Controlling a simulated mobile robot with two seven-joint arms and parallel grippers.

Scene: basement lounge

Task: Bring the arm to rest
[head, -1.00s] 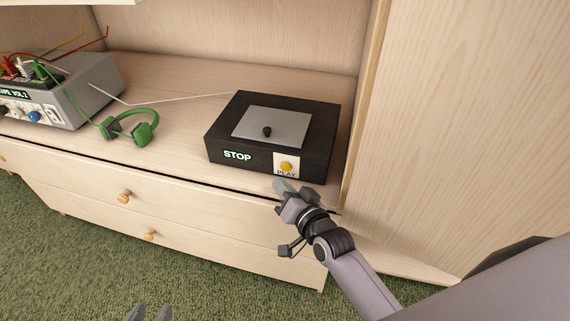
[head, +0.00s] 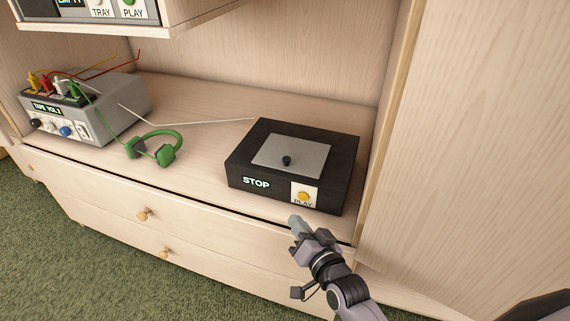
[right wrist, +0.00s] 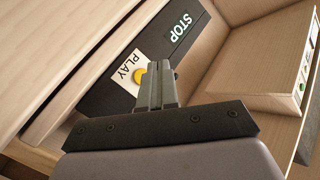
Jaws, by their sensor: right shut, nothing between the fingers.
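My right gripper (head: 296,222) is shut and empty. In the head view its fingertips are just in front of the black player's front face, below and near the yellow PLAY button (head: 304,196). The right wrist view shows the closed fingers (right wrist: 155,88) pointing at the black player (right wrist: 112,88), with the yellow button (right wrist: 139,76) close beside their tips. I cannot tell whether they touch it. The black player (head: 240,167) has a lit STOP display (head: 256,183) and a grey top plate with a dark knob. My left gripper is out of view.
Green headphones (head: 170,146) lie on the wooden cabinet top (head: 205,150), left of the player. A grey tape unit (head: 110,115) with coloured plugs stands farther left. A shelf (head: 180,22) with a device hangs above. A wooden side panel (head: 460,150) rises at the right.

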